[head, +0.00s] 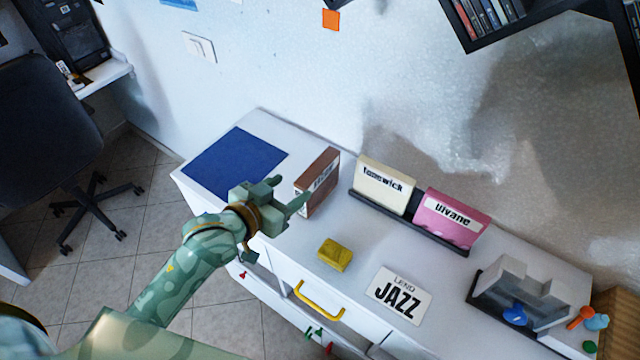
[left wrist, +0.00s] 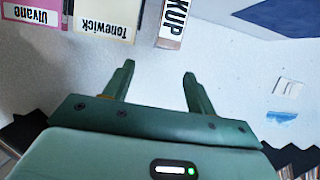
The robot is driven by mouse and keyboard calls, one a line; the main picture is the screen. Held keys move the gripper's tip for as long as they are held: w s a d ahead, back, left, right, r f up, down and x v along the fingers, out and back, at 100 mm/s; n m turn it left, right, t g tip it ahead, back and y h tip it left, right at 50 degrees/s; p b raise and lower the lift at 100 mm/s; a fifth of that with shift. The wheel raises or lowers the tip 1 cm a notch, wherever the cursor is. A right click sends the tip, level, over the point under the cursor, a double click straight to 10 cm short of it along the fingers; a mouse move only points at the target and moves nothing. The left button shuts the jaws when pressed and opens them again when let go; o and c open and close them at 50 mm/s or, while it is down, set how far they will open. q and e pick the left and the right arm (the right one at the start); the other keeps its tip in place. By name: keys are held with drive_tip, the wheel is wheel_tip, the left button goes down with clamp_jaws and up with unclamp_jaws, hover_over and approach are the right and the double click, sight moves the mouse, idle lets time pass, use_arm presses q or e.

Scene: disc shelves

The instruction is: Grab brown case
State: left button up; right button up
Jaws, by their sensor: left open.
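The brown case (head: 318,181) stands upright on the white cabinet top, left of the tan case, with a white label on its side. In the left wrist view, a case lettered "KUP" (left wrist: 174,24) shows at the top edge, partly cut off. My left gripper (head: 288,193) is open and empty, just left of the brown case in the head view. In the left wrist view its two fingers (left wrist: 158,74) are spread with nothing between them, and the case is beyond the tips. Whether a finger touches the case is unclear. My right gripper is out of view.
A tan case (head: 384,184) and a pink case (head: 448,218) stand in a dark rack (head: 408,221). A yellow block (head: 335,254) and a JAZZ card (head: 399,294) lie in front. A blue mat (head: 235,163) covers the left end. A grey-and-black holder (head: 515,285) is at right.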

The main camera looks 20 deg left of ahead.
sight(316, 168)
use_arm(q)
drive_tip(key=b+x, duration=0.1)
drive_tip(key=x, duration=0.5)
drive_tip(key=shift+d, duration=0.1)
drive_tip(key=x, duration=0.1)
drive_tip(key=b+x, duration=0.1)
drive_tip(key=x, duration=0.1)
drive_tip(key=b+x, duration=0.1)
drive_tip(key=shift+w+a+f, duration=0.25)
drive_tip(key=shift+w+a, duration=0.05)
drive_tip(key=shift+w+d, duration=0.15)
drive_tip(key=shift+w, duration=0.2)
drive_tip(key=shift+s, duration=0.1)
drive_tip(key=shift+c, duration=0.9)
clamp_jaws()
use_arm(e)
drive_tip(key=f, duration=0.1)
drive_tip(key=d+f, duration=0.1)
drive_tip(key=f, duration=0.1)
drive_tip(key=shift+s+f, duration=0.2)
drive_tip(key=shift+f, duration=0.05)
use_arm(q)
drive_tip(key=shift+r, duration=0.15)
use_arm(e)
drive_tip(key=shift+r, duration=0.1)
